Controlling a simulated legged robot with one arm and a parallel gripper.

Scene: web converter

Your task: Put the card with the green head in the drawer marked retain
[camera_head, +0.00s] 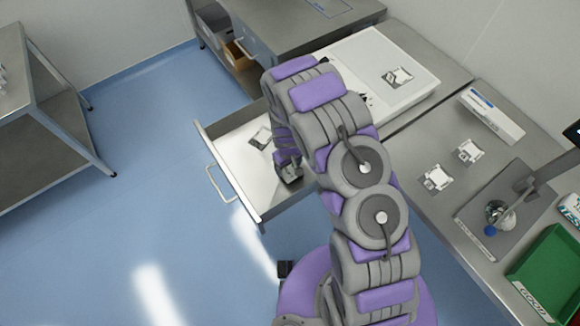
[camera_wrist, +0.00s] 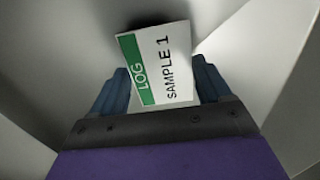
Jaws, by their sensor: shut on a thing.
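The card with the green head (camera_wrist: 160,68) is between the fingers of my gripper (camera_wrist: 161,84) in the wrist view. Its green band reads LOG and its white part reads SAMPLE 1; it looks tilted. In the head view my gripper (camera_head: 290,172) is over the open drawer (camera_head: 232,146), near its front right side. I cannot make out the card there. The drawer is pulled out toward the left, with a handle on its front. No retain marking is readable on it. How far the card is above the drawer floor is unclear.
A small grey and white item (camera_head: 261,137) lies in the drawer. A white tray (camera_head: 400,104) with a similar item stands on the bench. Further right are two white pieces, a white box (camera_head: 492,115) and a green bin (camera_head: 549,272).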

